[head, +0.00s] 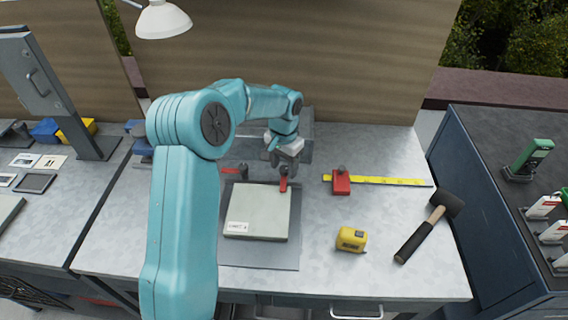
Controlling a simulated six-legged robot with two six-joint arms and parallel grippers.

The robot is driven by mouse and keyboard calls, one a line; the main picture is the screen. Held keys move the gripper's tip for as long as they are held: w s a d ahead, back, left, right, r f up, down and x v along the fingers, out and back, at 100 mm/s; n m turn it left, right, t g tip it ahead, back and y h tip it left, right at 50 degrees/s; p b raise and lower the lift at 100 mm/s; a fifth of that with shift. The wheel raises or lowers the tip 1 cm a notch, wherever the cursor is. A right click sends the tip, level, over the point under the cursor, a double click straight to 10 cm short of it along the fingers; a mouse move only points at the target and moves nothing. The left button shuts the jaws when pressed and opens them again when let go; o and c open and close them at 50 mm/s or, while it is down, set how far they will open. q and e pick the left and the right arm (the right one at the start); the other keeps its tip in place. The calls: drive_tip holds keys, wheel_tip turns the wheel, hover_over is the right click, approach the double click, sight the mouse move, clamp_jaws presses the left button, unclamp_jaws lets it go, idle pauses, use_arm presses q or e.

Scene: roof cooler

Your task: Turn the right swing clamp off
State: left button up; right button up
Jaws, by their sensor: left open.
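The right swing clamp (283,184) shows a red arm at the back right edge of a pale grey plate (265,207). Its red arm points toward the front, over the plate's edge. The left swing clamp (231,170) has a red arm that lies roughly sideways behind the plate's back left corner. My left gripper (287,163) points down just above and behind the right clamp and is open. It hides part of the clamp's upper end, and I cannot tell whether they touch. My right gripper is not in view.
The plate lies on a darker grey base (260,255). A white lamp (163,20) hangs at the back left.

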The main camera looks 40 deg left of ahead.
use_arm(q)
drive_tip(key=shift+w+f, duration=0.1)
drive_tip(key=shift+w, duration=0.1)
drive_tip(key=shift+c, duration=0.7)
clamp_jaws()
